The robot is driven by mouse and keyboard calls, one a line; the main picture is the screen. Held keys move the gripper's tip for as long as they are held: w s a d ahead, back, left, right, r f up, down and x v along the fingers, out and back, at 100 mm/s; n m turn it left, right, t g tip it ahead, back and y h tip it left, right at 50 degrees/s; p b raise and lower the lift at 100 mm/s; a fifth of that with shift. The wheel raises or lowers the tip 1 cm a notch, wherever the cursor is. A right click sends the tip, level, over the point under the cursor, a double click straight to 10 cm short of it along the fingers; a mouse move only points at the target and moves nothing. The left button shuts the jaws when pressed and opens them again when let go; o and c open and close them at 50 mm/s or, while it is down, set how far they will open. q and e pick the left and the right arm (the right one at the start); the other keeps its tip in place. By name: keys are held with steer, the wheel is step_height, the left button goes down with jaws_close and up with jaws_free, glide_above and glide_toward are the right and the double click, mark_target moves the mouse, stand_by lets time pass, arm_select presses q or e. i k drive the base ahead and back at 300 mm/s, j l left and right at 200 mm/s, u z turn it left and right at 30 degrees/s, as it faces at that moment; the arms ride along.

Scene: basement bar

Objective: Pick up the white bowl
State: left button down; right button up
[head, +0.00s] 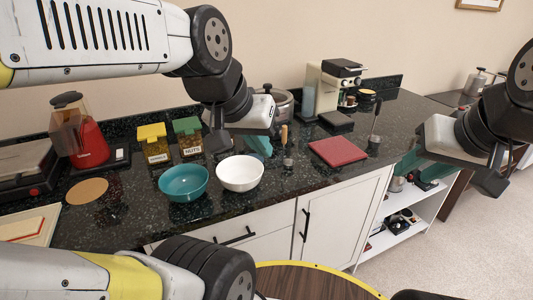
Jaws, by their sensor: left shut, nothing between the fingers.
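The white bowl (240,173) stands upright and looks empty on the dark speckled counter (290,190), near its front edge. A teal bowl (184,183) stands close beside it on the left. My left gripper (238,140) is above and behind the white bowl in the picture, apart from it. It is shut and holds nothing. My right gripper (452,172) is far to the right, beyond the counter's front edge and away from both bowls. Its fingers are partly hidden by its own body, so I cannot tell whether it is open.
Yellow-lidded (154,143) and green-lidded (188,137) jars stand behind the bowls. A red blender (88,143) is at the left. A red mat (338,151) lies to the right, with a coffee machine (334,85) behind. A round wooden stool top (305,283) is in front.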

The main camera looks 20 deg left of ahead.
mark_target(238, 173)
steer(key=k+j+u, duration=0.1)
steer(key=u, duration=0.3)
steer(key=j+u, duration=0.2)
steer(key=u, duration=0.25)
steer(key=k+j+u, duration=0.1)
steer(key=u, duration=0.3)
steer(key=j, duration=0.1)
